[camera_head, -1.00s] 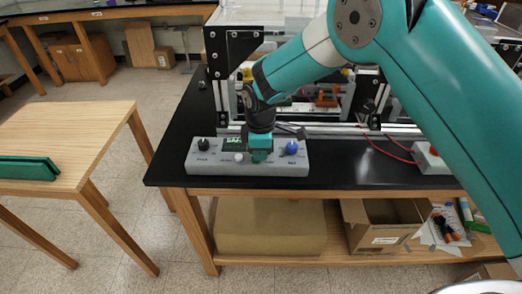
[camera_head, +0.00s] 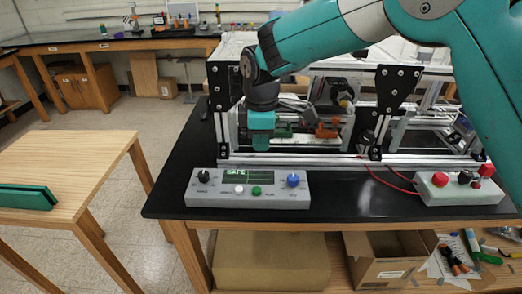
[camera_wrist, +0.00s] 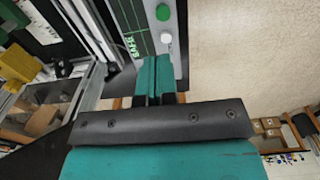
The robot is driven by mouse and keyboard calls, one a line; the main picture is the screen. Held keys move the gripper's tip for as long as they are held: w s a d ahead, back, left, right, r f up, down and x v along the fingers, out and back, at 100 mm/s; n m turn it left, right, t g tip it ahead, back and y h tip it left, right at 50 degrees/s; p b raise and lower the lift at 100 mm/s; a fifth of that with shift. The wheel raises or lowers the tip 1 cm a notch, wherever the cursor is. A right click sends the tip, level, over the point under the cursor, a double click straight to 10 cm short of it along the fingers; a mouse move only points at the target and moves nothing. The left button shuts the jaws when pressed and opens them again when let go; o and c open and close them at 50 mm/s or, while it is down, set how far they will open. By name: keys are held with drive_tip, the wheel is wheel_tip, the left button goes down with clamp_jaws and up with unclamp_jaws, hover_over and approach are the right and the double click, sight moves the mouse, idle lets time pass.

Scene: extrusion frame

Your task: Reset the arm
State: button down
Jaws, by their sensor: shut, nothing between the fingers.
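My gripper (camera_head: 260,148) hangs from my teal arm in the head view, above and behind the grey control box (camera_head: 248,188). Its fingers point down, and it holds nothing. In the wrist view the two teal fingers (camera_wrist: 154,75) lie together, shut. The control box carries a dark knob (camera_head: 204,175), a small green-lit screen (camera_head: 248,173), a white button (camera_head: 239,190), a green button (camera_head: 256,191) and a blue knob (camera_head: 293,180). Part of the box (camera_wrist: 168,35) also shows beyond the fingers in the wrist view. The fingers appear clear of it.
An extrusion frame (camera_head: 385,90) stands on the black bench (camera_head: 345,205) behind my gripper. A second box with red buttons (camera_head: 460,188) sits to the right, with red cables beside it. A wooden table (camera_head: 85,165) stands at left. Open floor lies between table and bench.

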drive_tip(key=shift+r, duration=0.1)
drive_tip(key=s+d+r+m+y, duration=0.2)
drive_tip(key=s+d+r+m, duration=0.3)
drive_tip(key=s+d+r, duration=0.55)
drive_tip(key=s+d+m+y, duration=0.1)
drive_tip(key=s+d+m, duration=0.1)
drive_tip(key=s, duration=0.7)
drive_tip(key=s+d+f+m+y, duration=0.1)
drive_tip(key=s+m, duration=0.2)
drive_tip(key=s, duration=0.6)
drive_tip(key=shift+d+m, duration=0.3)
drive_tip(key=shift+d, duration=0.05)
drive_tip(key=shift+w+d, duration=0.15)
